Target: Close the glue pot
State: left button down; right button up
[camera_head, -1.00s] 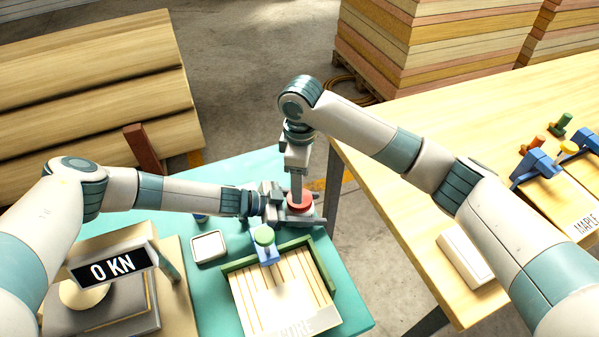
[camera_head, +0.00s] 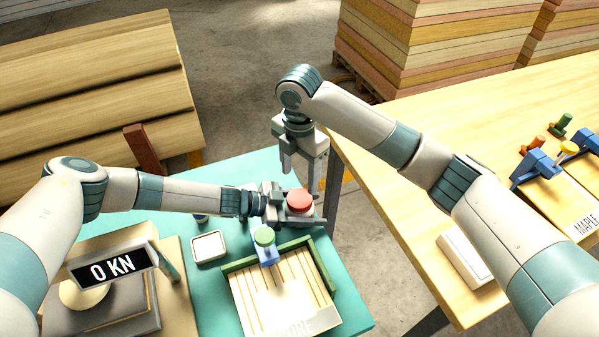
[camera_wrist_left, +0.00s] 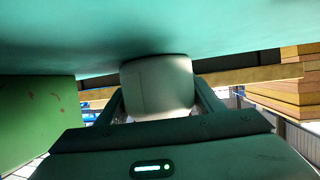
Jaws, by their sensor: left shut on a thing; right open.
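The glue pot is a pale cylinder with a red lid (camera_head: 300,201) on top, near the teal table's right edge. My left gripper (camera_head: 296,213) is shut on the pot's body from the left. The left wrist view shows the pale pot body (camera_wrist_left: 157,88) between the two fingers. The lid appears seated level on the pot, though its seam is too small to judge. My right gripper (camera_head: 300,168) is open and empty, pointing down, behind and above the lid, apart from it.
A green-edged tray (camera_head: 232,268) with pale strips and a blue clamp with a green knob (camera_head: 264,237) stand in front of the pot. A small white dish (camera_head: 209,247) is at left. A press with a 0 KN display (camera_head: 113,267) stands farther left.

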aim_at(299, 198)
jog(key=shift+f, duration=4)
jog(key=c, duration=0.9)
